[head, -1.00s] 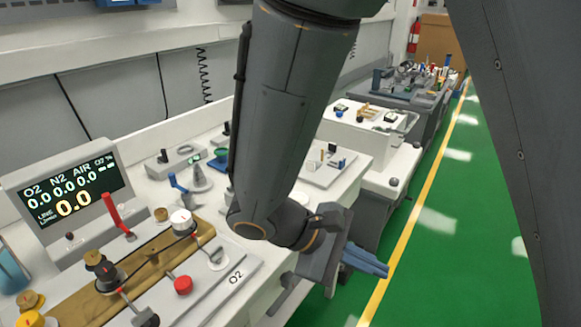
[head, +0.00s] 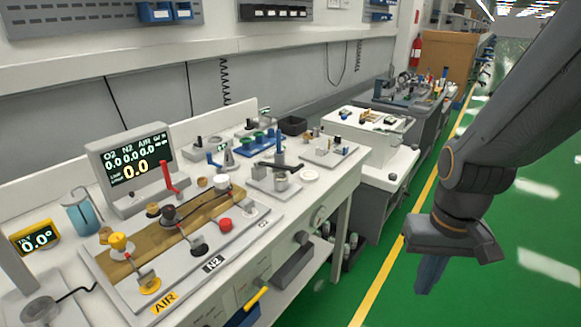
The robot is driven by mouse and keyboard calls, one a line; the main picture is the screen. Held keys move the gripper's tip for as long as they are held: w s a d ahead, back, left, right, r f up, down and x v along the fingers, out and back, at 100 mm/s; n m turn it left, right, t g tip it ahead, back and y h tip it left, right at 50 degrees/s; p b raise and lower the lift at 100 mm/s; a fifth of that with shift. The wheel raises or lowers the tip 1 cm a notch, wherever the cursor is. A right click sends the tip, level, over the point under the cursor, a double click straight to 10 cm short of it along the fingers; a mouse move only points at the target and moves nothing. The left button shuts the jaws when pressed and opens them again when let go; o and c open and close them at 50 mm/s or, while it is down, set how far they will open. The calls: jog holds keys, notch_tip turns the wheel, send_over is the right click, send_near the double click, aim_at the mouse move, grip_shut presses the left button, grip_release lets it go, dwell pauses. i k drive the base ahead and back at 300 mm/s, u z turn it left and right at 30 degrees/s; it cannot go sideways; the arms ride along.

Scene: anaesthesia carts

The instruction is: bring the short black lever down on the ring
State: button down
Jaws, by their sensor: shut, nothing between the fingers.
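A small grey block (head: 207,150) stands at the back of the white cart top, left of the middle. A short black lever (head: 198,142) stands up at its left end. A small ring-like part (head: 216,141) sits at its right end, apart from the lever. The details are too small to be sure of the ring. My gripper (head: 429,278) points down over the green floor, well to the right of the cart. Its blue fingers are together with nothing between them.
Nearer on the cart, a plate with a black bar and blue post (head: 278,153) stands right of a wooden panel (head: 178,232) with several knobs. A grey display (head: 128,170) stands at the left. A second white cart (head: 360,143) is behind. The green floor (head: 400,300) is open.

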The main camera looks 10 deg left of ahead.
aim_at(277, 168)
jog(key=u, duration=0.6)
jog(key=i, duration=0.85)
jog(key=z, duration=0.3)
